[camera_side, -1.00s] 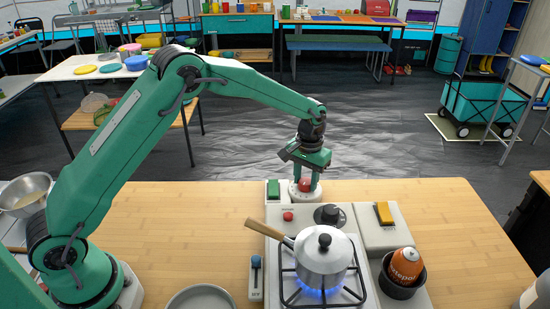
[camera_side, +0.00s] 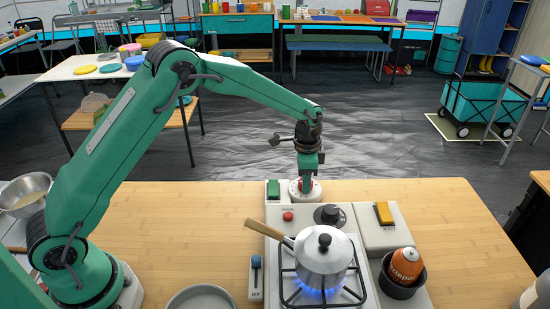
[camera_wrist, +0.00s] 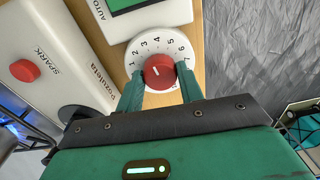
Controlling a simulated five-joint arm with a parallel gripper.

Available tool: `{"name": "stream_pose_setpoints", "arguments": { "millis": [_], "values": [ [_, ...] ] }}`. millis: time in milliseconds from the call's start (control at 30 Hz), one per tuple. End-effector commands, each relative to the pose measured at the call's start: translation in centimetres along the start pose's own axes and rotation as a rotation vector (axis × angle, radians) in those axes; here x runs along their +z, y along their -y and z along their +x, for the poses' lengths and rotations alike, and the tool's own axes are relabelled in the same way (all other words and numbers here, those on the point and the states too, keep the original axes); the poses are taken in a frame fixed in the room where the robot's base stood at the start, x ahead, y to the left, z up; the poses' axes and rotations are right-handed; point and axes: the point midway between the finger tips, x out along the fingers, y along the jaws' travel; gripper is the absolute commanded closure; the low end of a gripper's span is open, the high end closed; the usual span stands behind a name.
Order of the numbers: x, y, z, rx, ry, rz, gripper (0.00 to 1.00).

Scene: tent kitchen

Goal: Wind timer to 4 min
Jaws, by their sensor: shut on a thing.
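The timer is a round white dial (camera_side: 296,194) at the back of the stove unit, below my gripper (camera_side: 307,177). In the wrist view the dial face (camera_wrist: 186,14) carries black numbers, with 1 to 7 readable, around a red knob (camera_wrist: 160,71). My gripper (camera_wrist: 159,84) has one finger on each side of the red knob and is shut on it. A short pale mark shows on the knob's top; I cannot tell exactly which number it points to. The fingers cover the lower sides of the dial.
The stove holds a lidded pot (camera_side: 323,262) over a blue flame, its wooden handle (camera_side: 268,233) pointing back left. An orange canister (camera_side: 405,265) stands right. The left worktop is mostly clear.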

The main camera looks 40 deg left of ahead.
Motion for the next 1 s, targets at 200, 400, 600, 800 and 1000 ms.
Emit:
{"name": "stream_pose_setpoints", "arguments": {
  "millis": [200,400,600,800,1000],
  "values": [
    [-0.35,-0.26,-0.15,-0.009,-0.010,0.190,0.86],
    [-0.29,-0.28,-0.13,-0.011,-0.011,0.309,0.86],
    [-0.26,-0.28,-0.13,-0.013,-0.012,0.370,0.86],
    [-0.24,-0.29,-0.12,-0.012,-0.011,0.386,0.86],
    [-0.21,-0.30,-0.11,-0.012,-0.010,0.385,0.86]
  ]
}}
